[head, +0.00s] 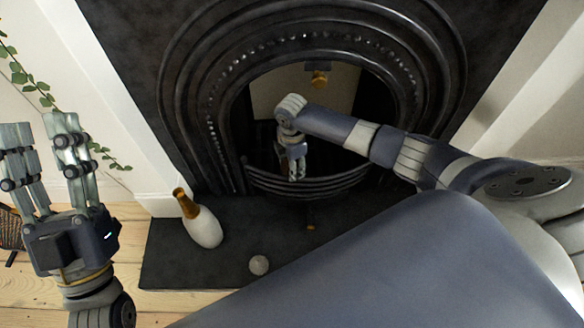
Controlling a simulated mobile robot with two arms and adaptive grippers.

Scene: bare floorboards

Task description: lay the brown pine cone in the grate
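The black grate (330,184) is a curved, barred basket at the front of the fireplace opening. My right gripper (297,176) points down at the grate's left half, its fingertips close together near the top bars. Whether it holds anything is too small to tell. I cannot clearly make out the pine cone. A tiny brown thing (310,227) lies on the dark hearth in front of the grate, too small to identify. My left gripper (40,130) is open and empty at the left, fingers pointing up, away from the grate.
A white bottle-like object with a brown neck (203,226) leans on the hearth (165,262). A small grey ball (258,265) lies nearby. A golden-brown piece (319,78) is inside the fireplace opening. A leafy vine (35,85) trails at the left wall.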

